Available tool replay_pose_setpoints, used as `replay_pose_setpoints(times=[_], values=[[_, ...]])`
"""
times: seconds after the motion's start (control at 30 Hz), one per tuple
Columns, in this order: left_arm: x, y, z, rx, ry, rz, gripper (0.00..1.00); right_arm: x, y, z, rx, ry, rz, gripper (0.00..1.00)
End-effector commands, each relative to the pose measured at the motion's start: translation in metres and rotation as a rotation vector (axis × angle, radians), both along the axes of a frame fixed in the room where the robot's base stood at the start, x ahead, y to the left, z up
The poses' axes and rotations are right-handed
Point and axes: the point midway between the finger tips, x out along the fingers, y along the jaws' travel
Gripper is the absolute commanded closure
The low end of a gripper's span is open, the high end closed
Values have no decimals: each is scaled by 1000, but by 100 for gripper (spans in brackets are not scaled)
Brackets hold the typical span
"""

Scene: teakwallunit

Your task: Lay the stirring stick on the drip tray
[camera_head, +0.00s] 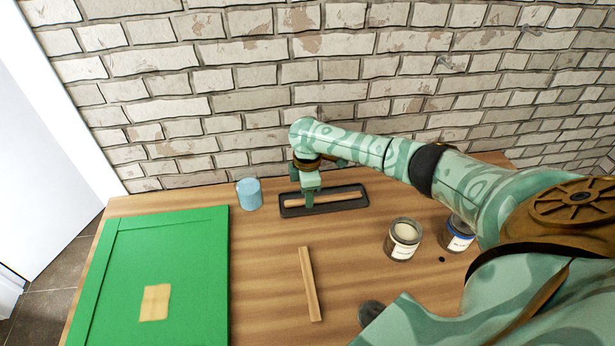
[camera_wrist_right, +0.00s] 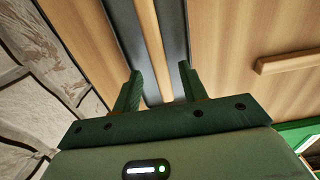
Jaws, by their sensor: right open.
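A pale wooden stick (camera_head: 342,197), which looks like the stirring stick, lies lengthwise in the black drip tray (camera_head: 325,211) at the back of the bench. My right gripper (camera_head: 310,203) is over the left half of the tray, pointing down. In the right wrist view the open fingers (camera_wrist_right: 160,72) stand apart to either side of the stick (camera_wrist_right: 151,40), with the dark tray (camera_wrist_right: 120,22) under it. Nothing is held between them. Whether the fingertips touch the tray cannot be told. My left gripper is not in view.
A wooden strip (camera_head: 310,284) lies on the bench in front of the tray. A blue cup (camera_head: 249,194) stands left of the tray, an open can (camera_head: 403,240) and a blue-rimmed can (camera_head: 457,236) right. A green panel (camera_head: 190,260) with a tan square (camera_head: 155,302) fills the left.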

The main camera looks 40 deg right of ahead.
Motion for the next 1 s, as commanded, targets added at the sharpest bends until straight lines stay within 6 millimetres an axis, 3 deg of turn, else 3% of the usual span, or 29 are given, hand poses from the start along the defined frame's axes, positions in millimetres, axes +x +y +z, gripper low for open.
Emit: replay_pose_setpoints(times=[0.4, 0.53, 0.7, 1.0], values=[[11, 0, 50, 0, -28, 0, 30, 1, -1, 108, 0, -7, 0, 57], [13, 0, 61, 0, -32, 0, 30, 1, -1, 135, 0, -4, 0, 57], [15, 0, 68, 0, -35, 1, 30, 1, -1, 155, 0, -2, 0, 57], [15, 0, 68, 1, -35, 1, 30, 0, -1, 158, 0, -1, 0, 57]])
